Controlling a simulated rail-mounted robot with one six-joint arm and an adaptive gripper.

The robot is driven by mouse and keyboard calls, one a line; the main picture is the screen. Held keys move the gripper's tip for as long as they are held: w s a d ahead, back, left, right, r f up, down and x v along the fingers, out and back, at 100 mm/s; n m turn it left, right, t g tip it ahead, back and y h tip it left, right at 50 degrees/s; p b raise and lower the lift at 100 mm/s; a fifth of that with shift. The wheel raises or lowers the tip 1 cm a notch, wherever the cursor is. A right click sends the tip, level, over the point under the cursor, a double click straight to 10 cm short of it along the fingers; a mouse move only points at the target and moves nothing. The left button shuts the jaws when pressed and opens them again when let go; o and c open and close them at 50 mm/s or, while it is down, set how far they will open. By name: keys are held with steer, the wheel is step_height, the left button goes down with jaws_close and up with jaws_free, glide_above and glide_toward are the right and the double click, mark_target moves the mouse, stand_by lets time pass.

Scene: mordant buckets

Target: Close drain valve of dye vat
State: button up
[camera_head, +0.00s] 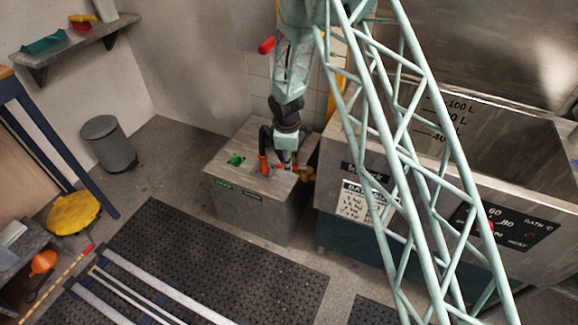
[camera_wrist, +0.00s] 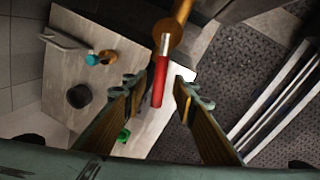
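The dye vat (camera_head: 345,205) is the large grey steel tank on the right, partly behind my lattice arm link. Its drain valve has a brass body (camera_head: 306,174) at the vat's left side and a red lever. In the wrist view the brass body (camera_wrist: 172,32) is at the top, and the red lever (camera_wrist: 159,82) hangs from it on a pale metal stem. My gripper (camera_wrist: 163,85) is open, with its two fingers on either side of the lever in the picture. Gaps show on both sides; I cannot tell the depth between fingers and lever. In the head view my gripper (camera_head: 284,163) is beside the valve.
A grey box-like cabinet (camera_head: 255,205) with a green item (camera_head: 236,159) on top stands below my gripper, close to the vat. A dark floor mat (camera_head: 190,250) lies in front. A bin (camera_head: 108,145) and a wall shelf (camera_head: 75,42) are at left.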

steer(key=shift+w+f, duration=0.25)
steer(key=shift+f, duration=0.8)
steer(key=shift+c, duration=0.2)
jaws_close()
